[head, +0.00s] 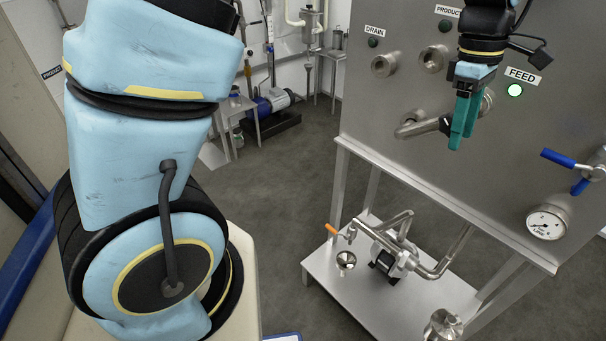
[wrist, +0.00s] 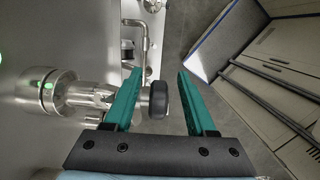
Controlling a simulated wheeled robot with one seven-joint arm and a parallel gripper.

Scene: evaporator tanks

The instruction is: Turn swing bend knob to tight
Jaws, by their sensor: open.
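The swing bend is a short steel pipe (head: 418,129) on the tank front below the FEED label. Its black knob (head: 444,124) shows just left of my teal fingers in the head view. In the wrist view, the steel fitting (wrist: 95,97) runs in from the left to the round black knob (wrist: 159,99). My gripper (head: 459,147) points down at the tank front. In the wrist view, my gripper (wrist: 157,74) is open, with the knob between its two fingers in the picture. Contact cannot be told, and the left finger covers part of the fitting.
The FEED lamp (head: 515,90) glows green. DRAIN (head: 385,65) and PRODUCT (head: 434,58) ports are to the left. A blue-handled valve (head: 573,163) and a gauge (head: 547,222) are to the right. A pump (head: 392,262) stands on the low shelf.

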